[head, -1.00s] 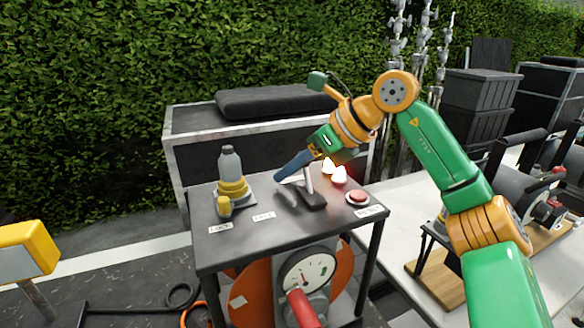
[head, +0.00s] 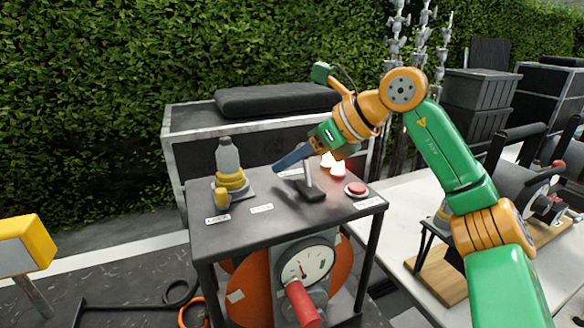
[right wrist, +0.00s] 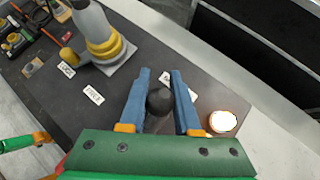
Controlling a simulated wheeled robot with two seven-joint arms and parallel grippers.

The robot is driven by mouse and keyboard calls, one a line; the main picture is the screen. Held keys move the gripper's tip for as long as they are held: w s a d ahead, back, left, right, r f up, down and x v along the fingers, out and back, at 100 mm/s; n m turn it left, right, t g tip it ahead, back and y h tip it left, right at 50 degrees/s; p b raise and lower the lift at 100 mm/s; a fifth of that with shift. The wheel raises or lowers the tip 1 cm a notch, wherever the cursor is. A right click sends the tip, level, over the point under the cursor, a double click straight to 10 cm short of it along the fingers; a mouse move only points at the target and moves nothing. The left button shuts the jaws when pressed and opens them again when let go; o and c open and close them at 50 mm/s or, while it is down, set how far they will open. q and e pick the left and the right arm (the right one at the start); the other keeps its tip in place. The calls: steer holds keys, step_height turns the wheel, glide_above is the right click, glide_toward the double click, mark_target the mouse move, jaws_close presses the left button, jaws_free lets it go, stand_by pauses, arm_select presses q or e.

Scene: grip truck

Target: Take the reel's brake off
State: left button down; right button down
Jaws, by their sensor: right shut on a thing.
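The lever (head: 309,179) stands up from a dark base plate on the dark-topped cart. My right gripper (head: 293,157) is at the lever's upper end, its blue fingers pointing down-left. In the right wrist view the lever's round black knob (right wrist: 159,101) sits between the two blue fingers, and my right gripper (right wrist: 160,92) is shut on it. The orange reel (head: 253,288) shows under the cart top, partly hidden behind a gauge (head: 304,266) and a red handle (head: 303,305). My left gripper is not in view.
A yellow-collared bottle-shaped fitting (head: 229,167) stands left on the cart top (head: 240,232). A red button (head: 356,188) is at right, with lit lamps (head: 336,170) behind the lever. White labels line the front edge. A pale table (head: 398,215) stands right.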

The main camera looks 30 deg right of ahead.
steer(key=s+n+t+b, duration=0.1)
steer(key=t+b, duration=0.2)
steer(key=b, duration=0.2)
steer(key=s+r+n+t+y+b, duration=0.1)
steer(key=s+t+b, duration=0.1)
steer(key=b, duration=0.3)
steer(key=s+n+t+b, duration=0.1)
steer(key=t+b, duration=0.2)
steer(key=b, duration=0.2)
steer(key=shift+s+a+r+t+y, duration=0.1)
steer(key=shift+s+r+t+y, duration=0.1)
steer(key=shift+r+t+y, duration=0.15)
steer(key=shift+s+r+n+t+y+b, duration=0.35)
steer(key=shift+n+y+b, duration=0.15)
steer(key=shift+b, duration=0.35)
steer(key=c, duration=0.6)
jaws_free()
steer(key=shift+w+a+f, duration=0.1)
steer(key=shift+s+d+f, duration=0.15)
steer(key=shift+s+d, duration=0.05)
steer(key=shift+s, duration=0.2)
steer(key=b+v, duration=0.2)
steer(key=v, duration=0.4)
steer(key=shift+s+d, duration=0.1)
steer(key=shift+s, duration=0.1)
steer(key=shift+w, duration=0.1)
